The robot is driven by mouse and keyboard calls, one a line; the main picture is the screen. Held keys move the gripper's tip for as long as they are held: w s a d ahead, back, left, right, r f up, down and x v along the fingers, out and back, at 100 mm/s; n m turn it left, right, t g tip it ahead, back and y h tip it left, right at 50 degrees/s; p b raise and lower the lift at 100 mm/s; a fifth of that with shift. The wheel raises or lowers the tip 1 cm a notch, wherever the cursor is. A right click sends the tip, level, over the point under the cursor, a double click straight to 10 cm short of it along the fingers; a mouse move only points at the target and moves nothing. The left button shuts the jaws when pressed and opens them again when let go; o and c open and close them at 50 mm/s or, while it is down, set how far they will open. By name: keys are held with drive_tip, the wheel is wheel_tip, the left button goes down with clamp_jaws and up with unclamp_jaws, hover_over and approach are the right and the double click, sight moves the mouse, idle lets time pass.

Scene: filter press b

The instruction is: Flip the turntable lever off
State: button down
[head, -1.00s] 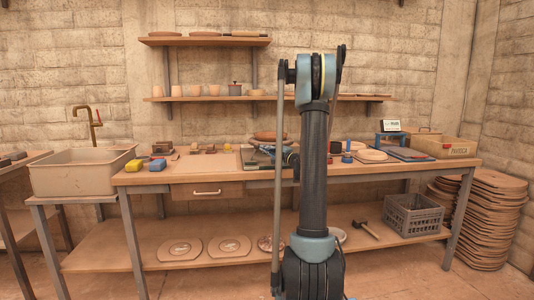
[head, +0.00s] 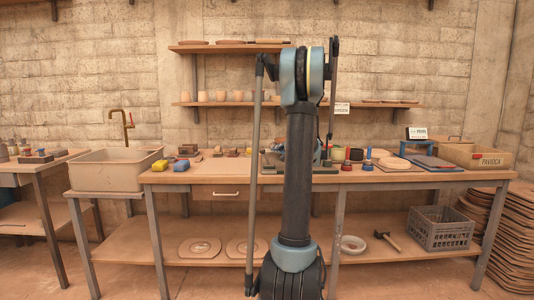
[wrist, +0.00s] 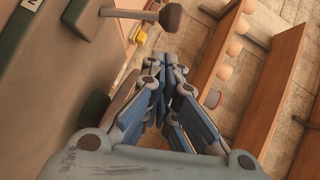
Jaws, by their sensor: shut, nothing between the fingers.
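A lever (wrist: 135,12) with a grey stem and a dark round knob (wrist: 171,16) stands out from a dark green-grey housing (wrist: 60,70) in the upper left of the wrist view. The housing carries a small label, partly cut off. My gripper (wrist: 168,75) is shut and empty in the wrist view, below the knob in the picture and apart from it. In the head view, my own arm covers the turntable area in the middle of the bench, and the gripper is mostly hidden behind it. I cannot read the lever's on or off position.
A sink (head: 117,171) stands left. Wall shelves (head: 365,105) hang behind. The floor before the bench looks clear.

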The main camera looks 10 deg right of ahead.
drive_tip(key=s+d+r, duration=0.5)
drive_tip(key=s+d, duration=0.1)
drive_tip(key=s, duration=0.4)
drive_tip(key=shift+d, duration=0.25)
drive_tip(key=shift+s, duration=0.1)
drive_tip(key=s+a+f+n+g, duration=0.3)
drive_tip(key=s+a+f+g, duration=0.15)
drive_tip(key=s+a, duration=0.55)
drive_tip(key=s+a+f+n+g, duration=0.3)
drive_tip(key=s+a+f, duration=0.4)
drive_tip(key=a, duration=0.5)
drive_tip(key=s+f+n+g+h, duration=0.2)
drive_tip(key=s+f, duration=0.5)
drive_tip(key=s, duration=0.6)
drive_tip(key=s+f+n+g+h, duration=0.2)
drive_tip(key=s+f, duration=0.6)
drive_tip(key=s, duration=0.6)
drive_tip(key=shift+f+n+g+h, duration=0.15)
drive_tip(key=shift+n+g+h, duration=0.4)
drive_tip(key=shift+h, duration=0.65)
drive_tip(key=shift+s, duration=0.1)
